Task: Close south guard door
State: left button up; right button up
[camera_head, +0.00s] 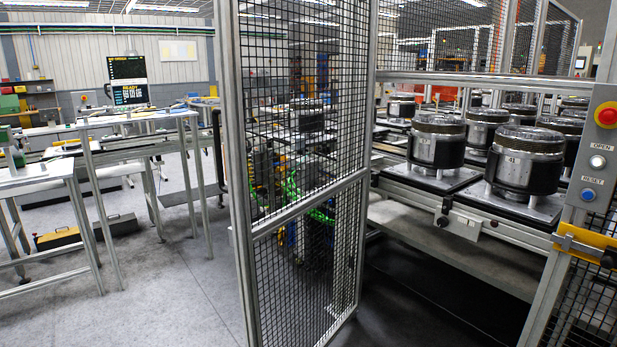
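The guard door (296,214) is a black wire mesh panel in a grey aluminium frame, in the middle of the head view. It stands open, swung out toward me, with its near edge at the left. To its right is a wide opening into the cell. A yellow latch block (590,243) with a dark knob sits on the right post (581,180) of the opening. Neither of my grippers shows in the head view.
Clutch units (526,160) stand on pallets on a conveyor (463,225) inside the opening. A control panel (602,145) with a red stop button, OPEN and RESET buttons is at the right. Workbenches (137,120) stand at the left. The grey floor (180,290) left of the door is clear.

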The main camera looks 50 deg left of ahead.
aim_at(242, 234)
jog(key=j, duration=4.5)
